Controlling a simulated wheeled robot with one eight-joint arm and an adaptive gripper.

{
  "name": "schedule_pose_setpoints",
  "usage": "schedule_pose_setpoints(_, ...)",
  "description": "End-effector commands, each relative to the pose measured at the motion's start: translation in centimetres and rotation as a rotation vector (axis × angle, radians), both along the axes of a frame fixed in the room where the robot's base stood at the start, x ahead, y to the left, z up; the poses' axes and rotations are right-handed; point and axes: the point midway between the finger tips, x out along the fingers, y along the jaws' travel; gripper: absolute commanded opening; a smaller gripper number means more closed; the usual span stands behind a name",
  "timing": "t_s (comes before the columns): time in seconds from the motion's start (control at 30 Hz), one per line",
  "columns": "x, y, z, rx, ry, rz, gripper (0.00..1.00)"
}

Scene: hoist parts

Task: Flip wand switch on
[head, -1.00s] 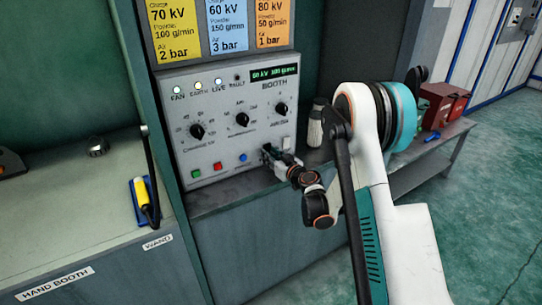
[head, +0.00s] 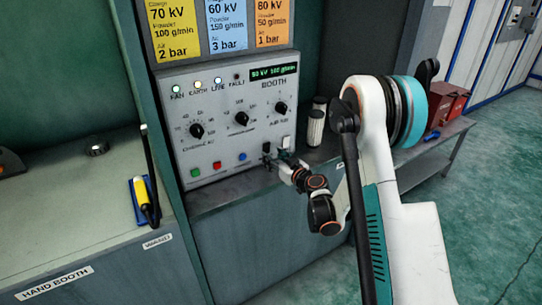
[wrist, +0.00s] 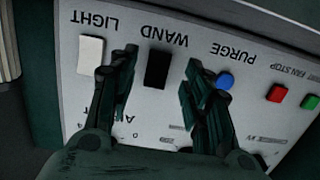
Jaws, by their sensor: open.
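The wand switch (wrist: 158,69) is a black rocker on the grey booth panel, under the label WAND, which reads upside down in the wrist view. My gripper (wrist: 160,66) is open, with one dark finger on each side of the black switch in that view. I cannot tell whether the fingers touch the panel. In the head view my gripper (head: 274,157) is at the lower right of the booth panel (head: 215,155) and mostly covers the switch. The yellow wand (head: 146,200) lies on its blue holder on the left bench.
The white light switch (wrist: 91,55) is just left of my gripper in the wrist view. The blue purge button (wrist: 225,80), red button (wrist: 277,92) and green button (wrist: 309,102) are to the right. A pale canister (head: 316,128) stands right of the panel.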

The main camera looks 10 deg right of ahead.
Motion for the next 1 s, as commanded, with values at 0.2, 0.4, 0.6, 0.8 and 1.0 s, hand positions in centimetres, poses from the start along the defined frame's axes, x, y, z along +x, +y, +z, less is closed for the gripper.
schedule_pose_setpoints(0.2, -3.0, -1.0, 0.4, -0.001, 0.000, -0.001, 0.45)
schedule_pose_setpoints(0.4, -4.0, -1.4, 0.6, 0.000, -0.001, -0.001, 0.45)
schedule_pose_setpoints(0.6, -4.0, -1.4, 0.6, 0.000, -0.001, -0.001, 0.45)
schedule_pose_setpoints(0.8, -4.2, -0.9, 1.6, 0.000, 0.015, 0.008, 0.45)
schedule_pose_setpoints(1.0, -5.8, 1.0, 5.6, -0.004, 0.093, 0.042, 0.45)
